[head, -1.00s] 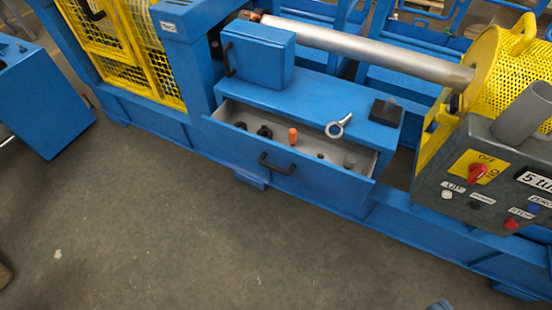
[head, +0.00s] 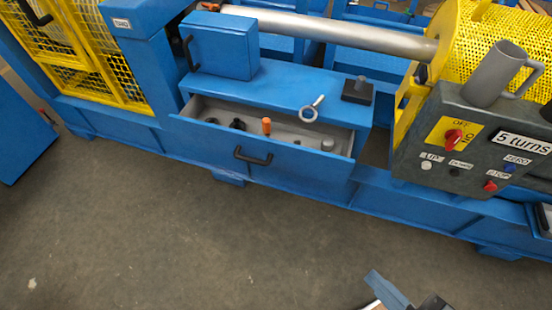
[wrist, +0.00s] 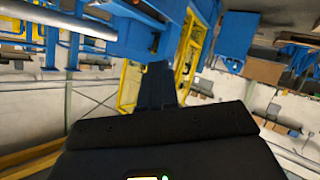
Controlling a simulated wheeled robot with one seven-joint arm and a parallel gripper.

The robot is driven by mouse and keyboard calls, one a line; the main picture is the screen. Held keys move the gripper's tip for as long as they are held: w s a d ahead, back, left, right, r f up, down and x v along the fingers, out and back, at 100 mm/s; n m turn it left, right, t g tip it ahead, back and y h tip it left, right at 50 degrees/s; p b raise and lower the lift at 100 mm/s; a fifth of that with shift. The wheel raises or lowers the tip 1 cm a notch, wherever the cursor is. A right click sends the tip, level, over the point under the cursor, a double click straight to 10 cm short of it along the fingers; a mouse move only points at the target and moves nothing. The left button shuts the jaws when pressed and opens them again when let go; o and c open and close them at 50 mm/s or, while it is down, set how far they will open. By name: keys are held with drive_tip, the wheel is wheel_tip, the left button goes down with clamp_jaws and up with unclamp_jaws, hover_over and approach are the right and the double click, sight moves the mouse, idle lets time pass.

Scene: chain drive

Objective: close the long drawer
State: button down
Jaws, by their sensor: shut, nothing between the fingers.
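The long drawer (head: 300,170) is a wide blue front with a grey inside, under the blue bench top in the head view. It stands pulled out, with several small parts and an orange-topped piece (head: 266,126) inside. Its black bar handle (head: 253,156) is on the middle of the front. My gripper (wrist: 157,85) shows in the wrist view as dark fingers held together, with nothing between them. In the head view a blue and dark piece of my arm (head: 390,290) shows at the bottom edge, well apart from the drawer. The drawer is not clearly seen in the wrist view.
A blue box with a handle (head: 222,46), an eye bolt (head: 311,109) and a dark block (head: 357,90) sit on the bench top. A control panel (head: 480,150) with a grey mug (head: 500,75) stands at right. The floor (head: 180,250) in front is clear.

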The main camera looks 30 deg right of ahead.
drive_tip(key=w+f+n+g+h+b, duration=0.1)
drive_tip(key=w+f+n+b, duration=0.25)
drive_tip(key=f, duration=0.45)
drive_tip(key=w+f+n+g+b, duration=0.15)
drive_tip(key=w+f+n, duration=0.25)
drive_tip(key=f, duration=0.5)
drive_tip(key=n+t+h+b, duration=0.2)
drive_tip(key=n+h+b, duration=1.15)
drive_tip(key=b, duration=0.45)
approach(284, 147)
drive_tip(key=shift+y, duration=0.45)
drive_tip(key=b+x, duration=0.1)
drive_tip(key=x, duration=0.1)
drive_tip(key=b+x, duration=0.2)
drive_tip(key=x, duration=0.1)
drive_tip(key=shift+w+d+r, duration=0.1)
drive_tip(key=shift+d+r, duration=0.2)
drive_tip(key=shift+d, duration=0.05)
drive_tip(key=shift+w+d+r, duration=0.1)
drive_tip(key=shift+w+d, duration=0.3)
